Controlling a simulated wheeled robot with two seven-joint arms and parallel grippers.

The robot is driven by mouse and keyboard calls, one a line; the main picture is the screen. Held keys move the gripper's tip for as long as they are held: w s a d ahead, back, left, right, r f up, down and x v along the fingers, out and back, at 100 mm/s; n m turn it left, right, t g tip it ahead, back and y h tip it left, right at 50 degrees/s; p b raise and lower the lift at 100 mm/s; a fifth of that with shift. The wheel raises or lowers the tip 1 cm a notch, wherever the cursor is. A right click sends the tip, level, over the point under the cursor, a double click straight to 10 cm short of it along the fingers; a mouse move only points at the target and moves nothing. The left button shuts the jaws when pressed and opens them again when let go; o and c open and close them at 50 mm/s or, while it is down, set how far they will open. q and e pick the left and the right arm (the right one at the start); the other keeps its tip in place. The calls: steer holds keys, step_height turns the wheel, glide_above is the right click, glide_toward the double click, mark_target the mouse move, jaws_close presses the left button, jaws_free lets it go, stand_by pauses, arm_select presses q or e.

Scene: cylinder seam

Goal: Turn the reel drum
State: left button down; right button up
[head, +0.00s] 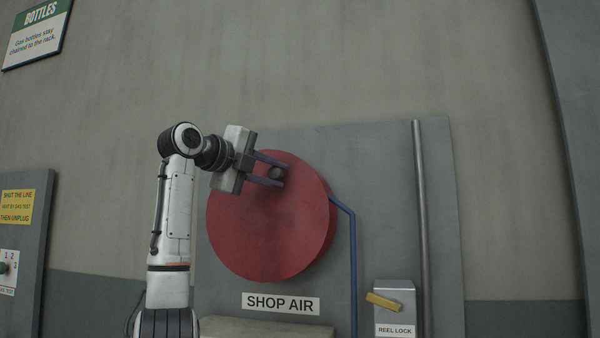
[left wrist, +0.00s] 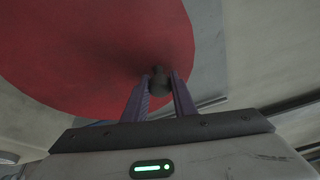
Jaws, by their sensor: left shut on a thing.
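The reel drum (head: 265,230) is a big red disc mounted on a grey panel above a SHOP AIR label. A small dark knob (head: 277,173) stands out from its face near the upper edge. My left gripper (head: 275,172) is at the knob, its two bluish fingers on either side of it and shut on it. In the left wrist view the knob (left wrist: 159,80) sits between the fingertips, with the red drum (left wrist: 90,50) behind. My right gripper is not in view.
A blue hose (head: 353,265) runs down from the drum's right side. A reel lock box (head: 395,308) with a yellow lever (head: 383,301) stands at the lower right, near a vertical grey pipe (head: 421,220). A ledge (head: 265,328) lies below the drum.

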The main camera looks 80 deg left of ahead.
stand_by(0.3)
arm_select(q)
steer(key=c, duration=1.5)
jaws_free()
steer(key=shift+o, duration=0.2)
steer(key=b+v, duration=0.1)
steer(key=v, duration=0.9)
steer(key=shift+b, duration=0.35)
steer(key=shift+s+d+r, duration=0.1)
